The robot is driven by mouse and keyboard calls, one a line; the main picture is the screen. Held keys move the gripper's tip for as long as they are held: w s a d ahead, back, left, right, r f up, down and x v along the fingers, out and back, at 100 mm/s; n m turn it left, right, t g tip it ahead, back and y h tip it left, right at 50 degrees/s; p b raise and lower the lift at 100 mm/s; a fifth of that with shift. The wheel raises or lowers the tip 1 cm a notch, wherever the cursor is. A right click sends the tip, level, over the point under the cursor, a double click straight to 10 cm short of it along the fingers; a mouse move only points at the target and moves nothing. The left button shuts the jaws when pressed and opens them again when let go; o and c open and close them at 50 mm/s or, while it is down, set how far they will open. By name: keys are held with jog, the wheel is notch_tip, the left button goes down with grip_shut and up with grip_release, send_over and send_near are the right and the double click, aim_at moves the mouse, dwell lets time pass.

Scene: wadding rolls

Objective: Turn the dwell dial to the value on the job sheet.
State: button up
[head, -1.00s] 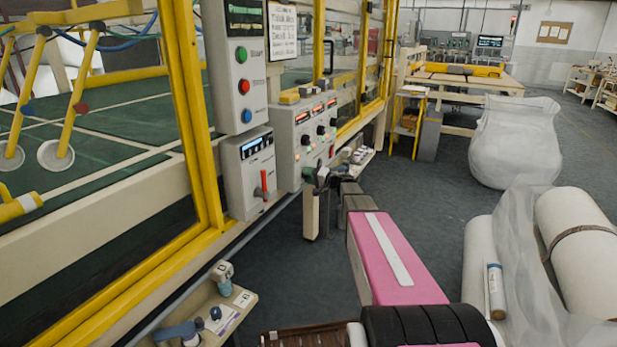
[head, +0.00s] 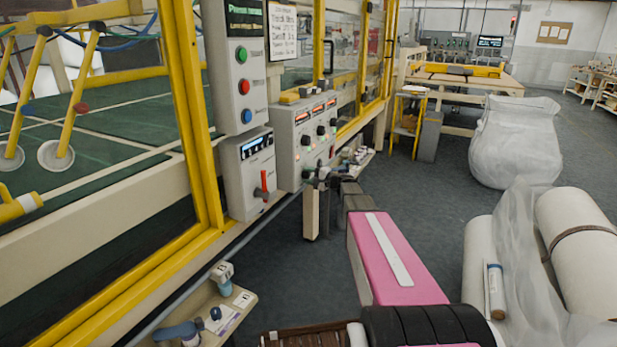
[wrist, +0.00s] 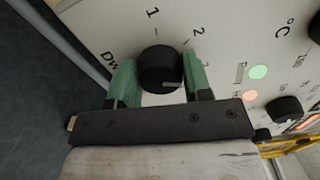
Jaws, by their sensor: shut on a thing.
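The dwell dial (wrist: 160,69) is a round black knob on the pale control panel (wrist: 228,30). In the wrist view, part of a "Dw" label and the scale marks 1 and 2 show around it. My gripper (wrist: 155,82) has its green fingers on both sides of the dial, shut on it. In the head view my gripper (head: 317,174) is at the panel's lower edge and hides the dial. The dial's exact setting cannot be read. The job sheet (head: 283,30) is a white page above the panel; its values are too small to read.
Other black knobs (wrist: 284,108) and lit buttons (wrist: 258,72) sit to the right of the dial. A box with a red lever (head: 264,184) stands left of the panel in the head view. A yellow frame (head: 200,120) runs alongside.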

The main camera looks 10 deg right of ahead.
jog(key=o, duration=0.9)
jog(key=v, duration=1.1)
jog(key=s+a+f+n+g+h, duration=0.35)
jog(key=s+a+f, duration=0.2)
jog(key=s, duration=0.25)
jog(key=s+a+f+n+g+h, duration=0.2)
jog(key=s+a+f+g, duration=0.3)
jog(key=s, duration=0.3)
jog(key=s+f+n+h, duration=0.1)
jog(key=s+h, duration=0.2)
jog(key=s, duration=0.2)
jog(key=s+d+f+n+g+h, duration=0.1)
jog(key=s+f+h, duration=0.1)
jog(key=s, duration=0.3)
jog(key=s+d+f+n+g+h, duration=0.1)
jog(key=s+f+h, duration=0.1)
jog(key=s+h, duration=0.2)
jog(key=shift+s+n, duration=0.35)
jog(key=shift+s, duration=0.1)
